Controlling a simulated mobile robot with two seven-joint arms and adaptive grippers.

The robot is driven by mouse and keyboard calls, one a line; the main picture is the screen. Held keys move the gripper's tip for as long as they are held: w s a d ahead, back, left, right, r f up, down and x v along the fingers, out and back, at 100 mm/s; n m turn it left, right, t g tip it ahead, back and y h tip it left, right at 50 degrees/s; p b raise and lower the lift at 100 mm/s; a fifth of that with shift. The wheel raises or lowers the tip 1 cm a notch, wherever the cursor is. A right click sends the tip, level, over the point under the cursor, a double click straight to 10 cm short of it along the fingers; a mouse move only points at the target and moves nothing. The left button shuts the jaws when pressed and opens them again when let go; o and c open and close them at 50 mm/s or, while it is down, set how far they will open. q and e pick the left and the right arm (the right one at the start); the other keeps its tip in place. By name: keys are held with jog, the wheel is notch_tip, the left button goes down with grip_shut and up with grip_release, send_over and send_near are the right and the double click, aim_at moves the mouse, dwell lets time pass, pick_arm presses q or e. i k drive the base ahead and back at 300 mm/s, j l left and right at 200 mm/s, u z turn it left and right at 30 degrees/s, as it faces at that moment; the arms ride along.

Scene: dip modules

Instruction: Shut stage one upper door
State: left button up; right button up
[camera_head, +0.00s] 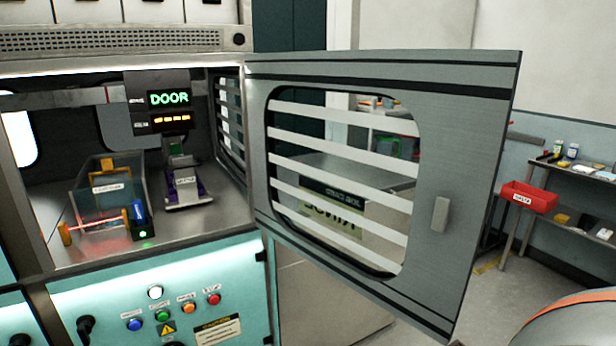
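The upper door (478,190) is a grey panel with a striped window and a small pale handle (440,214) near its free edge. It stands wide open, swung out to the right from the right side of the lit chamber (178,225). Inside the chamber, a display (169,98) reads "DOOR" in green. No gripper is in view. A rounded grey part with an orange band at the bottom right appears to be part of my own arm.
A teal control panel (230,275) with coloured buttons is below the chamber. A clear bin (100,190) and a small device (184,185) sit inside. At right, shelving holds a red bin (529,197). Some floor shows between the door and the shelving.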

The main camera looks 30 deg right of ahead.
aim_at(460, 102)
jog(key=l+u, duration=0.3)
jog(key=l, duration=0.15)
jog(key=k+l+u, duration=0.15)
jog(key=l+u, duration=0.15)
jog(key=l, duration=0.15)
jog(key=k+l, duration=0.1)
jog(key=l, duration=0.2)
jog(key=k+l+u, duration=0.15)
jog(key=l, duration=0.15)
jog(key=k+l, duration=0.1)
jog(key=l, duration=0.2)
jog(key=k+l, duration=0.15)
jog(key=l, duration=0.25)
jog(key=k+l, duration=0.15)
jog(key=l, duration=0.25)
jog(key=k+l+u, duration=0.1)
jog(key=l, duration=0.3)
